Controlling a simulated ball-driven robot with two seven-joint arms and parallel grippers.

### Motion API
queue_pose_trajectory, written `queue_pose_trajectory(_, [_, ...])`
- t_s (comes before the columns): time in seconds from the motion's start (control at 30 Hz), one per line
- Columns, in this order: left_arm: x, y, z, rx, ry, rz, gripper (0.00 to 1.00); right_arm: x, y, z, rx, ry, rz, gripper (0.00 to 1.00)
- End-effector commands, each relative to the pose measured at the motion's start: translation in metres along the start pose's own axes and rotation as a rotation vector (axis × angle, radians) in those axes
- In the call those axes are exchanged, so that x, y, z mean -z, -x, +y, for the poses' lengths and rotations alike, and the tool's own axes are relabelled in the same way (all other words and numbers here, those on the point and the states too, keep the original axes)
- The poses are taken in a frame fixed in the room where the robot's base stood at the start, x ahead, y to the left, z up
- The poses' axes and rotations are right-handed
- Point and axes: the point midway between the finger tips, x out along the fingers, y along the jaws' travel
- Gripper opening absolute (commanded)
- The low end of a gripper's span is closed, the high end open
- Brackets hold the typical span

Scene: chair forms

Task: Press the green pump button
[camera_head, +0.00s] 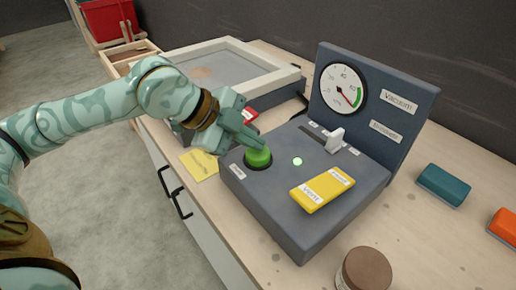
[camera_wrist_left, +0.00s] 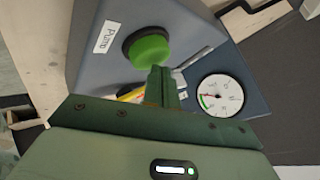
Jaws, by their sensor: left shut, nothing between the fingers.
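The green pump button (camera_head: 257,157) sits in a dark ring on the left part of the blue-grey control box (camera_head: 305,228). My left gripper (camera_head: 262,144) is shut and empty, with its fingertips at the top of the button in the head view. I cannot tell whether they touch it. In the left wrist view the green button (camera_wrist_left: 150,48) lies just beyond the shut fingertips (camera_wrist_left: 160,72), beside a label reading "Pump". My right gripper is not in view.
The box carries a yellow rocker (camera_head: 322,189), a white lever (camera_head: 335,140), a lit green lamp (camera_head: 297,161) and a gauge panel (camera_head: 398,103). A brown-topped jar (camera_head: 366,270) stands in front. A teal block (camera_head: 443,186) and orange block (camera_head: 504,226) lie right. A pale frame (camera_head: 285,71) is behind.

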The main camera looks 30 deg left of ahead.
Motion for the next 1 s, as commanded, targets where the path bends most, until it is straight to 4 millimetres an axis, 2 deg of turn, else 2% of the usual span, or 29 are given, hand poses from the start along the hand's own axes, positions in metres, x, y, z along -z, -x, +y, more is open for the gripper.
queue_pose_trajectory(1.0, [-0.0055, -0.0075, 0.0058, -0.002, 0.001, -0.001, 0.0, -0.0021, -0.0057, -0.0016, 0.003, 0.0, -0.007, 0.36])
